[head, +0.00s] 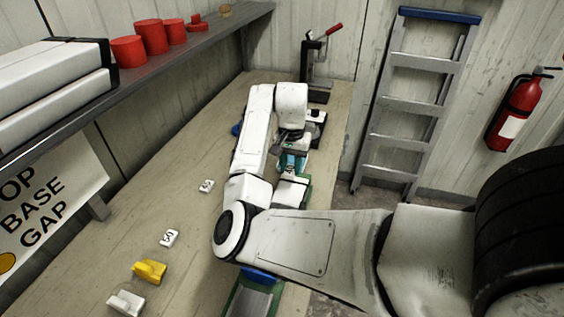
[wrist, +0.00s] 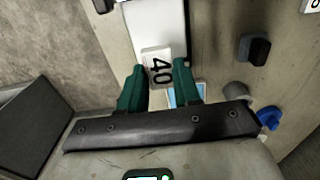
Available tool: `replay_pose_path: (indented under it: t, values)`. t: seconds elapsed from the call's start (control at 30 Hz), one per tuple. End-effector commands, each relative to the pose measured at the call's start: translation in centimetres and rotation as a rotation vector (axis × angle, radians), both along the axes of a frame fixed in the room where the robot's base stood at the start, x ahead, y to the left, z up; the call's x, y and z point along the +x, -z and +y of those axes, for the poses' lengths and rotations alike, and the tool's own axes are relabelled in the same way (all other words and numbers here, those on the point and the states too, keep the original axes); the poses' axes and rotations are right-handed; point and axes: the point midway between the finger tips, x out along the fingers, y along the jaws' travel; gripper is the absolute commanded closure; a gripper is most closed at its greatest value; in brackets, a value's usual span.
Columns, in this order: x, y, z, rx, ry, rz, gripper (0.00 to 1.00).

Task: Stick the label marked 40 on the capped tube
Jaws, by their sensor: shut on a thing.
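The label marked 40 (wrist: 158,66) is a small white tile with black digits, seen in the wrist view. My gripper (wrist: 160,75) has green fingers on either side of the label and is shut on it. In the head view my gripper (head: 292,160) is over the right side of the bench, mostly hidden by my arm. A white piece on green (head: 290,191) shows beside it; no cap is clear.
The bench (head: 190,150) holds a label marked 50 (head: 170,238), another label (head: 206,186), a yellow block (head: 149,271) and a white block (head: 126,302). A dark block (wrist: 254,50) and a blue object (wrist: 268,117) lie right of my gripper. A shelf (head: 190,62) overhangs the left.

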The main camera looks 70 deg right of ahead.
Motion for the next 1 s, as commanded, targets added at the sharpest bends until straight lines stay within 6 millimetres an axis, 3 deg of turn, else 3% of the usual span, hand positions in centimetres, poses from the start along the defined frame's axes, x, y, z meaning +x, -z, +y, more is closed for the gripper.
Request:
replay_pose_path:
  t: [0.53, 1.0]
  values:
    - [0.0, 3.9, 0.0, -0.001, -0.001, -0.001, 0.92]
    - [0.0, 5.0, 0.0, 0.000, -0.001, 0.000, 0.92]
